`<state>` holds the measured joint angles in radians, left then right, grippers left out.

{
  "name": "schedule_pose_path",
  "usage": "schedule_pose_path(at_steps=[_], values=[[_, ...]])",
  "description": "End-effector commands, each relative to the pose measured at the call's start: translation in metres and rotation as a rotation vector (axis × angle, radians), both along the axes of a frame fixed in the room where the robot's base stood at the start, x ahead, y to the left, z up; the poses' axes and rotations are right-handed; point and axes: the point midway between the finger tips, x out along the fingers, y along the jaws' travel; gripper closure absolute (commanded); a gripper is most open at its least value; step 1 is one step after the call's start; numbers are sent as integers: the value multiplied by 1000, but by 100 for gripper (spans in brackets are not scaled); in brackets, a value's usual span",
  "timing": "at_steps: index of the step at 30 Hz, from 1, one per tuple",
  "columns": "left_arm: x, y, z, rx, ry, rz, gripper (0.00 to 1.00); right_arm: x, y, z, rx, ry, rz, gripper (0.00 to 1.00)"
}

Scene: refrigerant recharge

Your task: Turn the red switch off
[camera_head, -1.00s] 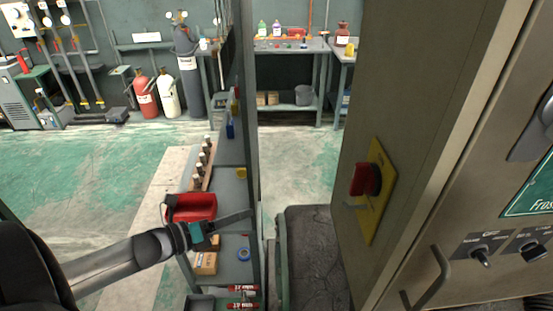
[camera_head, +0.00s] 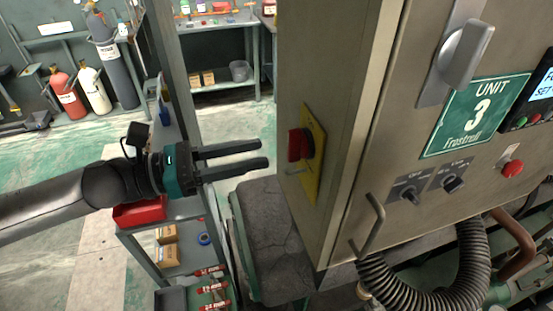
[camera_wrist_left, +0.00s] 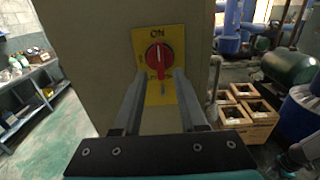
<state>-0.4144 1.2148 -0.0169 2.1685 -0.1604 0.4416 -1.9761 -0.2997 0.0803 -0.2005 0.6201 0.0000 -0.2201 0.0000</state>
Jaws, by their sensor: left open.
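The red switch (camera_head: 300,145) is a rotary knob on a yellow plate (camera_head: 316,150) on the side face of the grey cabinet (camera_head: 345,100). In the left wrist view the red switch (camera_wrist_left: 159,57) shows face on, its handle upright, with "ON" at the top of the yellow plate (camera_wrist_left: 172,35). My left gripper (camera_head: 268,155) is open and empty, to the left of the switch and pointing at it, apart from it. In the left wrist view its two fingers (camera_wrist_left: 158,80) frame the lower part of the plate. My right gripper is not in view.
The cabinet front has a "Unit 3" sign (camera_head: 474,115), a large handle (camera_head: 466,52) and a bar handle (camera_head: 368,228). A shelf rack with a red box (camera_head: 139,212) stands below my left arm. Wooden crates (camera_wrist_left: 245,112) stand right of the cabinet in the wrist view.

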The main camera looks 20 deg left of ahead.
Motion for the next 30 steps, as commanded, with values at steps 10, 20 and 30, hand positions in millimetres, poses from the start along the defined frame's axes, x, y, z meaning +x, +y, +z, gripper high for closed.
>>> schedule_pose_path(at_steps=[10, 20, 30], values=[[16, -23, 0, 2, -2, 2, 59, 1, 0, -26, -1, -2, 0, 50], [28, -39, 2, 0, 1, 6, 61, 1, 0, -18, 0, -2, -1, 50], [27, -39, -1, 1, 4, 6, 99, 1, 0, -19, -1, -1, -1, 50]])
